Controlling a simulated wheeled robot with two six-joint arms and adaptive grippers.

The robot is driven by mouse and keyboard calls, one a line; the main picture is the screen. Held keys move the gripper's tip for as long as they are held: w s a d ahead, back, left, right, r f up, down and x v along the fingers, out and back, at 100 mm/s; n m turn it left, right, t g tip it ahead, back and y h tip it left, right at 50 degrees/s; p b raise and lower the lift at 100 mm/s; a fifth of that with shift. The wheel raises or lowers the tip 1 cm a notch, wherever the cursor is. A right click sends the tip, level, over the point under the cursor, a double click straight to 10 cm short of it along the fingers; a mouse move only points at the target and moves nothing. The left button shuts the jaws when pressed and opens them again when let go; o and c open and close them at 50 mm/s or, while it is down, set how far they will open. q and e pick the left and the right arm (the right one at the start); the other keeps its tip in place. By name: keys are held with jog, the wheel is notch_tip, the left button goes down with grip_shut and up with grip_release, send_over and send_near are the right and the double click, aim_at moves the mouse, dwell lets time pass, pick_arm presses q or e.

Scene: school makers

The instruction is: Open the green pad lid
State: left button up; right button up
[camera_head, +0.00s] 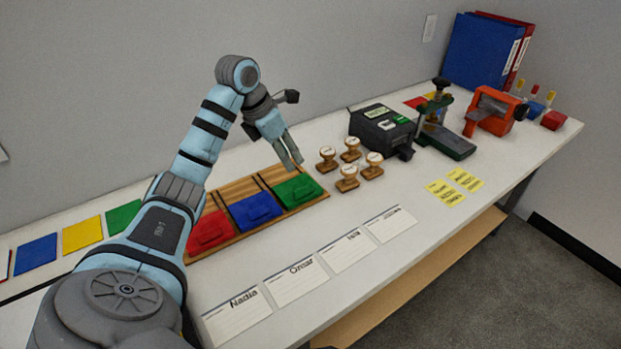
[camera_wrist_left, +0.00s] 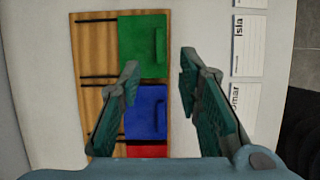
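The green pad lid (camera_head: 299,191) lies closed and flat at the right end of a wooden tray (camera_head: 328,196), beside a blue lid (camera_head: 254,211) and a red lid (camera_head: 209,232). In the left wrist view the green lid (camera_wrist_left: 134,40) shows a raised handle (camera_wrist_left: 158,51) along its right side. My left gripper (camera_head: 293,163) is above the green lid, pointing down. In the left wrist view its fingers (camera_wrist_left: 159,63) are spread apart with nothing between them, and the handle appears in the gap, beyond the tips. My right gripper is not in view.
Several wooden stamps (camera_head: 347,178) stand right of the tray, with a dark stamping machine (camera_head: 380,124) behind them. Name cards (camera_head: 296,281) lie along the front edge. Coloured squares (camera_head: 82,234) lie at the left. White table is bare between tray and cards.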

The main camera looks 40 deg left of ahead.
pick_arm(q)
jog(key=b, duration=0.1)
send_over(303, 188)
jog(key=s, duration=0.3)
jog(key=f, duration=0.7)
jog(key=shift+a+f, duration=0.15)
jog(key=shift+a, duration=0.15)
jog(key=x, duration=0.2)
jog(key=b+x, duration=0.1)
jog(key=x, duration=0.3)
jog(key=shift+w, duration=0.35)
jog(key=shift+s, duration=0.1)
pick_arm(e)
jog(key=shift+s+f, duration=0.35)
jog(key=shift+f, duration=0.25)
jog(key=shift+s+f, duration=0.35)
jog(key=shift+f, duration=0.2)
pick_arm(q)
jog(key=shift+c, duration=0.4)
grip_shut()
